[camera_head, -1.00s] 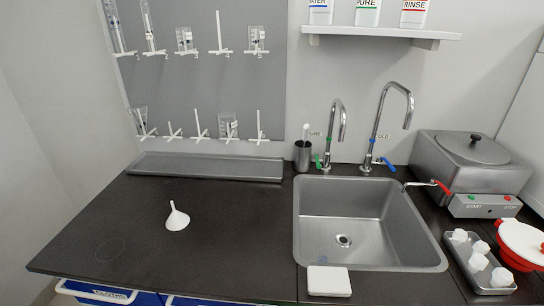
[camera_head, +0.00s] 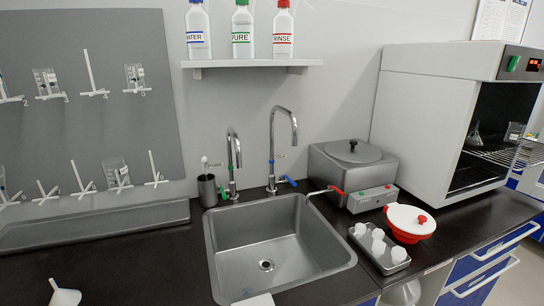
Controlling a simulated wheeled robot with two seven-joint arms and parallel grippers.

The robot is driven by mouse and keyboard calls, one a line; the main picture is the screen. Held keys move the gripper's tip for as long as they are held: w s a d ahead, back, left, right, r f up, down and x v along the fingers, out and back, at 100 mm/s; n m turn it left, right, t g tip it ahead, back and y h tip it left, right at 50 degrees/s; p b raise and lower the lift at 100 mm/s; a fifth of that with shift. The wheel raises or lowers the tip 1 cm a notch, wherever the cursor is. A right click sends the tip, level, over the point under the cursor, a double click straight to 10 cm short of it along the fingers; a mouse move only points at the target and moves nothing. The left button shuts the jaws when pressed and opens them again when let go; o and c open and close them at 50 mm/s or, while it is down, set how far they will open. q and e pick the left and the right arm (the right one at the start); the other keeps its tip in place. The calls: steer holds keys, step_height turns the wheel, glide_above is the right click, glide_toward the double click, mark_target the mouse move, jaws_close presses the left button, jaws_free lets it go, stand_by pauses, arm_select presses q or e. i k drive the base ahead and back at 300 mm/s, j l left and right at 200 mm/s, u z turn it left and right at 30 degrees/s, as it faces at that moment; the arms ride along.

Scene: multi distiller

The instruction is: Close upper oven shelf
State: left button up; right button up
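The oven (camera_head: 428,120) is a white cabinet with a grey front frame at the right of the head view. Its front is open and its dark inside shows. The upper oven shelf (camera_head: 497,154) is a wire rack that reaches out past the front opening toward the right edge. A glass funnel (camera_head: 474,136) and a small glass vessel (camera_head: 514,132) are at the level of this rack. A lower rack (camera_head: 470,178) lies inside near the oven floor. Neither of my grippers is in view.
A steel distiller (camera_head: 350,170) stands left of the oven. A red and white bowl (camera_head: 409,222) and a tray with white stoppers (camera_head: 380,248) are in front of it. A sink (camera_head: 270,245) is in the middle. Blue drawers (camera_head: 480,268) are below the counter at right.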

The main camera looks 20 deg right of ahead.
mark_target(502, 134)
steer(key=z, duration=2.45)
